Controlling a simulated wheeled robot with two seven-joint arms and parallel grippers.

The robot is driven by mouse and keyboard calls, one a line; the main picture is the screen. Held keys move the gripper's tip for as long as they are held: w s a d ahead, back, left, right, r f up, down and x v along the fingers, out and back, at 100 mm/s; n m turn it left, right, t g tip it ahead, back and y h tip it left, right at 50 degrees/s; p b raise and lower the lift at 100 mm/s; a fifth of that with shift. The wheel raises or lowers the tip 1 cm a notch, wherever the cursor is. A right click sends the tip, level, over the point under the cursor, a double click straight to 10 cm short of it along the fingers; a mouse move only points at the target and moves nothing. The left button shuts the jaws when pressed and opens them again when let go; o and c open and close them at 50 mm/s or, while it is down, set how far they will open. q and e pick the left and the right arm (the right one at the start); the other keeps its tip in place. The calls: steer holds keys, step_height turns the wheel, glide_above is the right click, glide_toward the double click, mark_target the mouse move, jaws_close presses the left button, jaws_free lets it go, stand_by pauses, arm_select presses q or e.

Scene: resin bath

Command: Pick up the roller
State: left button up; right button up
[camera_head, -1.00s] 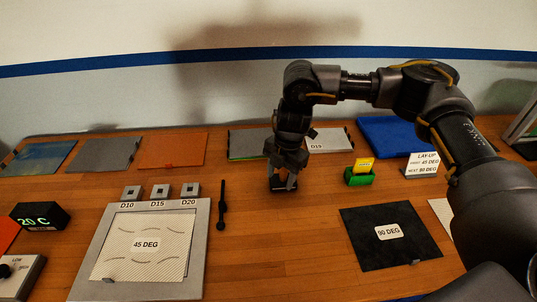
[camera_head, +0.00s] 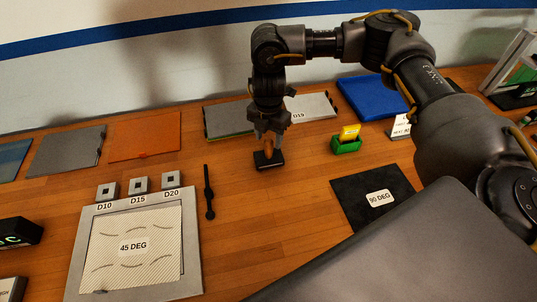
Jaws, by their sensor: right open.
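What looks like the roller, an orange-brown upright handle (camera_head: 268,145), stands at a small black base (camera_head: 269,161) on the wooden table. My right gripper (camera_head: 268,137) points straight down over it, with its open fingers around or just in front of the handle. I cannot tell whether they touch it. The roller's head is not clearly visible. My left gripper is not in view.
A slim black tool (camera_head: 209,192) lies left of the black base, beside the frame with the 45 DEG sheet (camera_head: 133,270). A green holder with a yellow card (camera_head: 347,144) stands to the right. A black 90 DEG sheet (camera_head: 372,212) lies nearer. Bare wood lies between.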

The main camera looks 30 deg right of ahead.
mark_target(269, 148)
steer(key=shift+s, duration=0.2)
step_height(269, 148, down, 5)
steer(key=shift+r+p, duration=0.2)
steer(key=shift+p, duration=1.05)
steer(key=shift+d+f, duration=0.1)
steer(key=shift+f, duration=0.2)
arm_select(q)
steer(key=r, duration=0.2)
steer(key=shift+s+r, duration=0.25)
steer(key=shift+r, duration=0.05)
arm_select(e)
steer(key=shift+c, duration=0.3)
jaws_close()
